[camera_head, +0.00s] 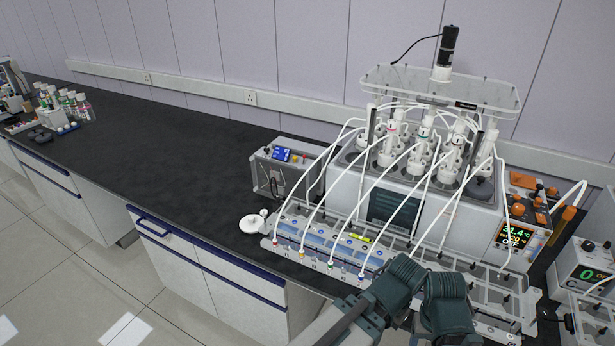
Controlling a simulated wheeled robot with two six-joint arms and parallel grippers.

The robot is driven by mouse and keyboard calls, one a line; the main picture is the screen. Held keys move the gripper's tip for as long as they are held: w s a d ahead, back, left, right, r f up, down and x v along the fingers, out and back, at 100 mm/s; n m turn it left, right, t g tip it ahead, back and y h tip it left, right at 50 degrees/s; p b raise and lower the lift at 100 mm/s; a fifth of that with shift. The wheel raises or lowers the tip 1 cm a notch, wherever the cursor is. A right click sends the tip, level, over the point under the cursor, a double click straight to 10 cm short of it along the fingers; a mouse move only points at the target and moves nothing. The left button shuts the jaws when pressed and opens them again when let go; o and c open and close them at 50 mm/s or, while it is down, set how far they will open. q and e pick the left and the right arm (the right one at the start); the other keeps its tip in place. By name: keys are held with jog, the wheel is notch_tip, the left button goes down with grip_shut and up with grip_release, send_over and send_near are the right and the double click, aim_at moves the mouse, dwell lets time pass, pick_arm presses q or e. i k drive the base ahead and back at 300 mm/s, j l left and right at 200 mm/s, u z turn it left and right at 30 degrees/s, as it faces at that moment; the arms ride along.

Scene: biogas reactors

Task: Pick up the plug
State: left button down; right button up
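A small white round item (254,223), which looks like a coiled white cord or a plug, lies on the black bench top near its front edge. It sits just left of the long tray of blue-grey units (310,242). It is too small to make out which part is the plug itself. Dark green and grey links of my own arm show at the bottom of the head view, right of the white item and in front of the tray. No gripper fingers can be made out, so neither gripper is in view.
The reactor bath (350,185) with several bottles and white tubes stands behind the tray. A grey control box (283,168) with a blue display is behind the white item. Wall sockets (250,97) line the rail.

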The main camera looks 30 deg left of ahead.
aim_at(251, 224)
jog(key=u, duration=1.4)
